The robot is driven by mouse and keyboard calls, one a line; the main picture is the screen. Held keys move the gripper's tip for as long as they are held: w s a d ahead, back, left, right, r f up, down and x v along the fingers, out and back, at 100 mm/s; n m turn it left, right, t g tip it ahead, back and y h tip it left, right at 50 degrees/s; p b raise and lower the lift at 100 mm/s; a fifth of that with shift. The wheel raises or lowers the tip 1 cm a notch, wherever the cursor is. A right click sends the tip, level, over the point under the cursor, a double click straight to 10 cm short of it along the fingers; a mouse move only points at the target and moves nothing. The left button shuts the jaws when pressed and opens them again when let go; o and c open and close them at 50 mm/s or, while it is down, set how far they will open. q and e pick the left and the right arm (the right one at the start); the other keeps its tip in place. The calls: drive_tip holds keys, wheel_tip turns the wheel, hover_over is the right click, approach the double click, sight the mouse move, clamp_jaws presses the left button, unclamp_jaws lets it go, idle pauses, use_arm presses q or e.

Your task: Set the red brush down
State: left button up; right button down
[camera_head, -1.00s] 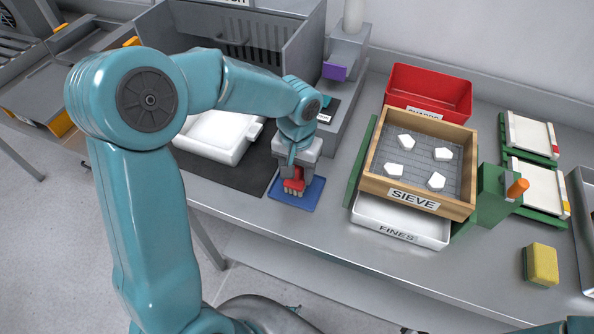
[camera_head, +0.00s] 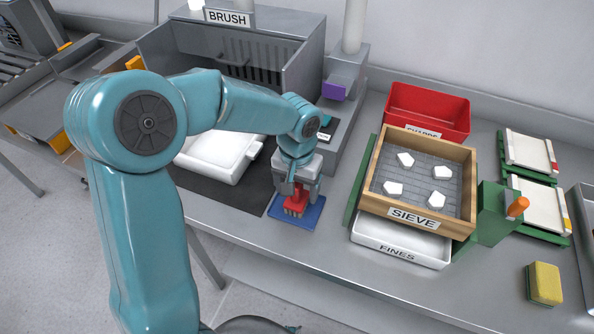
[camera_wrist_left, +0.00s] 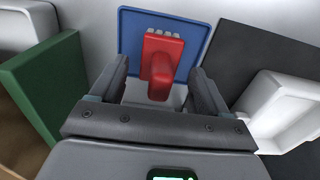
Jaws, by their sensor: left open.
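The red brush (camera_head: 296,200) stands bristles down on the blue mat (camera_head: 311,213) at the front of the bench. In the left wrist view the brush (camera_wrist_left: 162,58) lies over the blue mat (camera_wrist_left: 133,32), its handle pointing toward my gripper. My left gripper (camera_head: 298,187) is right above the brush in the head view. In the left wrist view its two fingers (camera_wrist_left: 160,85) are spread apart on either side of the handle, with gaps visible. My right gripper is not in view.
A wooden sieve (camera_head: 469,190) with several white pieces stands right of the mat, above a white fines tray (camera_head: 430,254). A red bin (camera_head: 452,107) is behind it. A white tray (camera_head: 213,172) on a dark mat lies to the left. A yellow sponge (camera_head: 545,284) sits at right.

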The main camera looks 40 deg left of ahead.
use_arm(q)
wheel_tip(320, 180, up, 11)
drive_tip(key=shift+s+f, duration=0.15)
idle(0.6)
